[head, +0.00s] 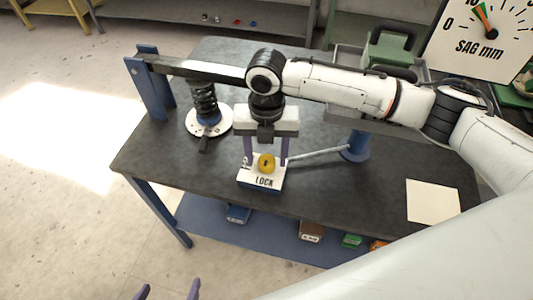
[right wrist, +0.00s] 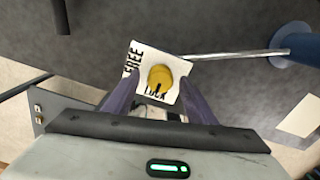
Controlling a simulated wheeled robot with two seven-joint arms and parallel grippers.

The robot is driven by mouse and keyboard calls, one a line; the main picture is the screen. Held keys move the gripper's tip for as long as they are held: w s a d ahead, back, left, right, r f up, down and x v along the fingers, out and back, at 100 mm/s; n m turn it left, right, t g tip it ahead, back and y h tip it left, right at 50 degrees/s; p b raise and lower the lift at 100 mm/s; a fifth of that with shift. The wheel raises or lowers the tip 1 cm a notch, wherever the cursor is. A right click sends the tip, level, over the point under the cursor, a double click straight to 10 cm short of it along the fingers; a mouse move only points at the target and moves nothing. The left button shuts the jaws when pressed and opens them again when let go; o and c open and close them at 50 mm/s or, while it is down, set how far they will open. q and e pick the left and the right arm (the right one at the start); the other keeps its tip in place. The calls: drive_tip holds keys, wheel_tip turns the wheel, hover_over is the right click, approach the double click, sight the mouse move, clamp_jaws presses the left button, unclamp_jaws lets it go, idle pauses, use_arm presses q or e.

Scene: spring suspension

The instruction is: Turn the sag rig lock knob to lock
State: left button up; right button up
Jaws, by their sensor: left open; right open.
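The yellow lock knob (head: 267,163) sits on a small white plate (head: 246,179) with LOCK printed along its front edge. In the right wrist view, FREE reads along the plate's left side, and a dark mark on the knob (right wrist: 160,73) appears to point toward LOCK. My right gripper (head: 266,164) is open and reaches down over the knob. Its fingers stand on either side of the knob, with gaps showing in the right wrist view (right wrist: 159,80). My left gripper (head: 168,288) is open and empty at the bottom edge, only its fingertips showing.
A dark spring (head: 204,100) stands on a white disc left of the knob, under a dark beam (head: 190,68) from a blue post. A grey rod (head: 318,154) runs to a blue-based post (head: 355,150). A SAG mm dial (head: 485,35) stands at upper right. The table's front left is clear.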

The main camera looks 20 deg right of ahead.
sight(266, 160)
wheel_tip(266, 160, up, 10)
drive_tip(key=shift+r, duration=0.2)
idle(0.3)
